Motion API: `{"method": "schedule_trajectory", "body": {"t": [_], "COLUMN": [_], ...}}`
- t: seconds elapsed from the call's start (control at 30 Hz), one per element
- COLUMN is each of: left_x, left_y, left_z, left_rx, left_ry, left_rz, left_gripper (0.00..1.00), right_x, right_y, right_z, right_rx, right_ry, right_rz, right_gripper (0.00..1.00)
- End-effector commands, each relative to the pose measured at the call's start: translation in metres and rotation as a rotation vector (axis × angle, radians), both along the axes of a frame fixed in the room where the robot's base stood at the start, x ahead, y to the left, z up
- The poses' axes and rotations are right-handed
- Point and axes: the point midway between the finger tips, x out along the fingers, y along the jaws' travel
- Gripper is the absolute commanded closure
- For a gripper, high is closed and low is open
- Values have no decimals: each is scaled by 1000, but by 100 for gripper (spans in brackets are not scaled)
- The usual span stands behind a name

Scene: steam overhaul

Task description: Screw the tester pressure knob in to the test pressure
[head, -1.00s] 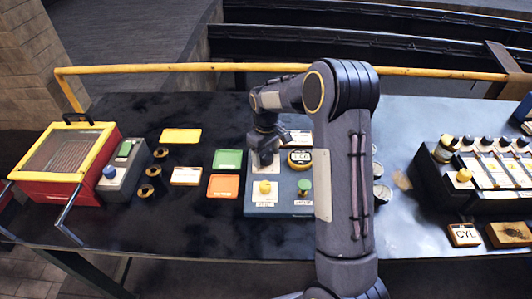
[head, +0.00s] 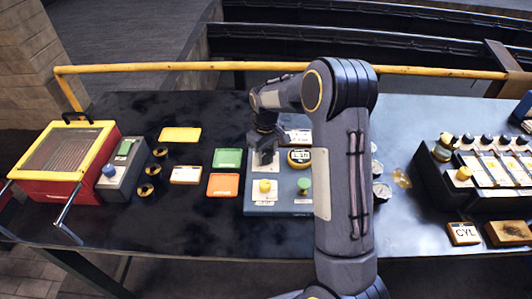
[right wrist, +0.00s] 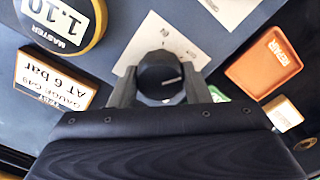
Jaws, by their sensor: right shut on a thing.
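The tester (head: 283,207) is a blue-grey box at the middle of the bench, with a yellow button and a green button on top. Its round yellow master gauge (head: 300,157) also shows in the right wrist view (right wrist: 62,20), where its display reads 1.10. The pressure knob (right wrist: 160,77) is black with a white mark, in front of a white label. My right gripper (head: 264,157) is over the tester's back left part. In the right wrist view its fingers are shut on the knob, one on each side. My left gripper is not in view.
A placard (right wrist: 52,80) reads "test gauge C43 at 6 bar". Green (head: 228,158) and orange (head: 223,185) trays lie left of the tester. A red box with a yellow-framed lid (head: 65,150) stands far left. A valve block (head: 480,170) stands at right. My right arm hides bench right of the tester.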

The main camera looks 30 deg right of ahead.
Motion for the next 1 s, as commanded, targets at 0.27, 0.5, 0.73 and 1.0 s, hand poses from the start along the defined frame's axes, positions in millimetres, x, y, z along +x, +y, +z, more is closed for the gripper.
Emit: {"method": "schedule_trajectory", "body": {"t": [0.27,0.5,0.73,1.0], "left_x": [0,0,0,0], "left_y": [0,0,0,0], "left_z": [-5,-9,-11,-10], "left_rx": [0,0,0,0], "left_ry": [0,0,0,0], "left_rz": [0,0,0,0], "left_gripper": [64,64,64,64], "right_x": [0,0,1,1], "right_y": [0,0,0,0], "right_z": [0,0,1,2], "right_rx": [-1,-1,-1,0], "right_ry": [-1,-1,-2,-3], "right_rz": [-183,-410,-629,-885], "right_gripper": [80,80,80,80]}}
